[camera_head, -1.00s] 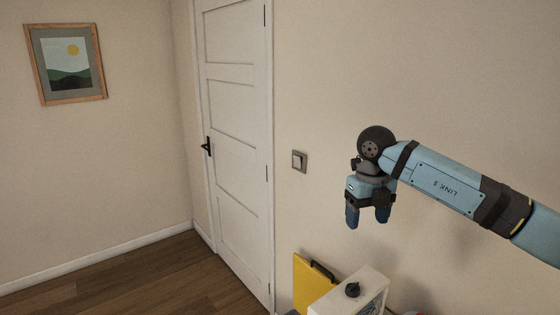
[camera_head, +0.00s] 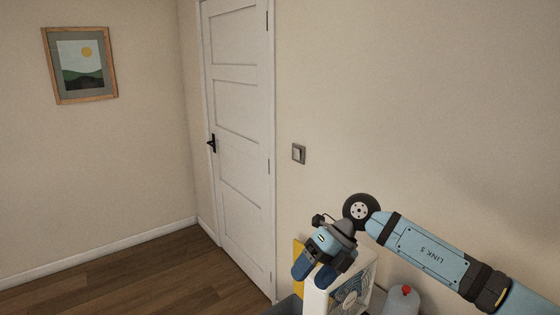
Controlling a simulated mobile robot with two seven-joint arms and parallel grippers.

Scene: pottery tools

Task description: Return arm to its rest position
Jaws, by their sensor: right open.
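My right gripper (camera_head: 314,272) is in the lower right of the head view, at the end of my blue right arm (camera_head: 430,255). It points down and to the left, its blue fingers apart with nothing seen between them. It overlaps a white box (camera_head: 352,285) in the picture; I cannot tell whether they touch. My left gripper is not in view.
A yellow panel (camera_head: 298,253) is mostly hidden behind the gripper. A grey rounded container with a red knob (camera_head: 406,290) stands right of the white box. A white door (camera_head: 240,130), a light switch (camera_head: 299,153) and a framed picture (camera_head: 82,64) are behind. Wooden floor at left is clear.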

